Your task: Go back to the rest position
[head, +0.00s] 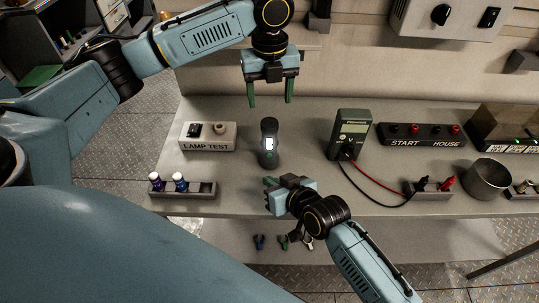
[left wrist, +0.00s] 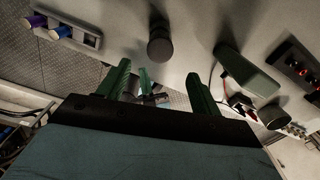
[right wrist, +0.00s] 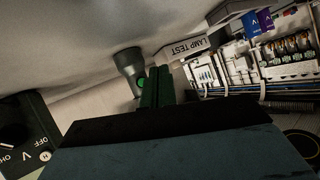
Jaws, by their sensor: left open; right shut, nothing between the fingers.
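My left gripper (head: 270,92) is open and empty in the head view. It hangs above the back part of the bench, behind a dark upright torch-like device (head: 268,146) with a small lit face. In the left wrist view its two green fingers (left wrist: 160,92) are spread, with the device (left wrist: 160,44) beyond them. My right gripper (head: 270,192) is low at the bench's front edge, in front of the device. Its green fingers (right wrist: 154,87) are together in the right wrist view, with nothing seen between them. The device (right wrist: 130,68) shows just beyond the fingers; contact cannot be told.
The bench (head: 235,200) holds a lamp test box (head: 208,137), a small rack with two fuses (head: 182,188), a green meter (head: 349,130) with red and black leads, a start/house switch strip (head: 422,136) and a metal cup (head: 487,178). A control box (head: 455,18) hangs on the wall.

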